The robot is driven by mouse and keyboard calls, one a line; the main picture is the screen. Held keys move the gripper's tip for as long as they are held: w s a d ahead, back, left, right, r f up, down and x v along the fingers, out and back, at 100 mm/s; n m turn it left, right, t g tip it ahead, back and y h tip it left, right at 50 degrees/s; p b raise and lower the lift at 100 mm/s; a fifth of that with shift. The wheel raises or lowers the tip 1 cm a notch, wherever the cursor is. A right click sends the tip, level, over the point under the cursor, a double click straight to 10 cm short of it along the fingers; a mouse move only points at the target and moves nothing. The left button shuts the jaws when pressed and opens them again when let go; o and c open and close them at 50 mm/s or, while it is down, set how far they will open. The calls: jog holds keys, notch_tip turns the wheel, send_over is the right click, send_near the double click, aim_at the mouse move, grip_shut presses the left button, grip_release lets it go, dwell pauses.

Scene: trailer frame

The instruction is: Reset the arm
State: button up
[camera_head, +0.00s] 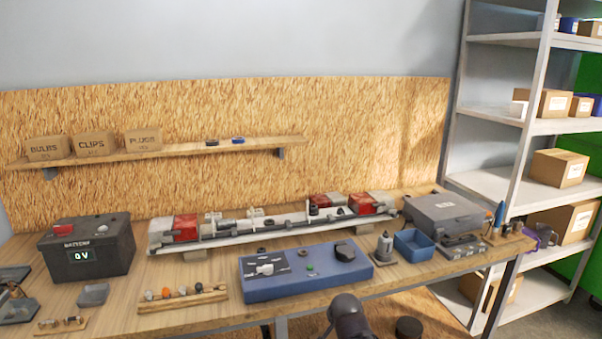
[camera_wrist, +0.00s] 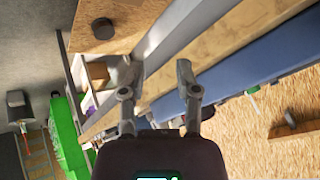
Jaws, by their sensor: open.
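My gripper (camera_wrist: 158,78) shows in the wrist view with its two fingers spread apart and nothing between them. Beyond the fingers, the picture is strongly tilted and shows the bench's long front edge running diagonally. The gripper's fingers are not seen in the head view; only a dark part of my arm shows at the bottom middle, in front of the bench. The trailer light bar (camera_head: 270,236) lies along the wooden workbench (camera_head: 190,271), with red lamps at both ends.
A blue test box (camera_head: 300,284) stands near the bench's front edge. A battery unit (camera_head: 88,249) reading 0V is at left, a grey case (camera_head: 447,216) and blue bin (camera_head: 413,244) at right. A shelf rack (camera_head: 521,160) stands beyond. Space above the bench is clear.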

jog(key=s+d+n+g+p, duration=0.3)
jog(key=s+d+n+g, duration=0.4)
jog(key=s, duration=0.5)
jog(key=shift+s, duration=0.35)
dwell(0.5)
